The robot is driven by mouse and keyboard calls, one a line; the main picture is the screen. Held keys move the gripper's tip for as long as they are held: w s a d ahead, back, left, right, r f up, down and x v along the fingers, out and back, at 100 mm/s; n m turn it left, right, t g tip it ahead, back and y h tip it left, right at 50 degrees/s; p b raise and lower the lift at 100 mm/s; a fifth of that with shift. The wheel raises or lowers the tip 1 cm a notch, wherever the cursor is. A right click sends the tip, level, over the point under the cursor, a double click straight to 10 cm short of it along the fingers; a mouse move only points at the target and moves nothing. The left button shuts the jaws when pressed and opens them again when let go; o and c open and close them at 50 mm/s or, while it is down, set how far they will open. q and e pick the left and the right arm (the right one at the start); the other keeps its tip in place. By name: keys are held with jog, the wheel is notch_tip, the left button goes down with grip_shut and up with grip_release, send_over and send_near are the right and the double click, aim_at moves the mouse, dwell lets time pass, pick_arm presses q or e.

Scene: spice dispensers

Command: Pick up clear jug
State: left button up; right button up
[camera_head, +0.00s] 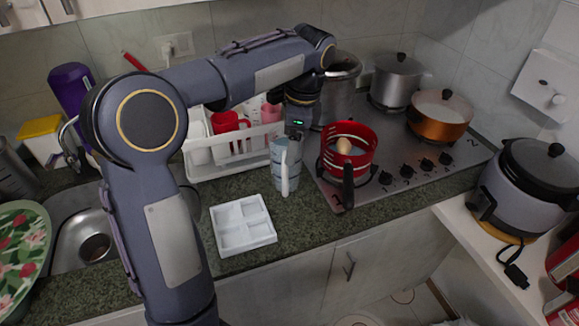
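The clear jug (279,168), grey and see-through with a pale handle facing me, stands upright on the dark counter left of the stove. My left gripper (296,130) points down at the jug's rim from above and behind. Its fingers are too small and too hidden to tell whether they are open or touch the jug. My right gripper is not in view.
A red pan (349,164) with an egg in it sits on the stove (420,178) just right of the jug. A white divided tray (243,224) lies in front, and a white dish rack (204,172) with red cups stands behind left. Pots (440,125) stand farther right.

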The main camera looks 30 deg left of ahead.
aim_at(286, 167)
pick_arm(q)
notch_tip(286, 167, down, 8)
jog(key=s+a, duration=0.1)
jog(key=shift+s, duration=0.15)
jog(key=shift+r, duration=0.1)
jog(key=c, duration=1.4)
grip_shut()
jog(key=shift+r, duration=0.2)
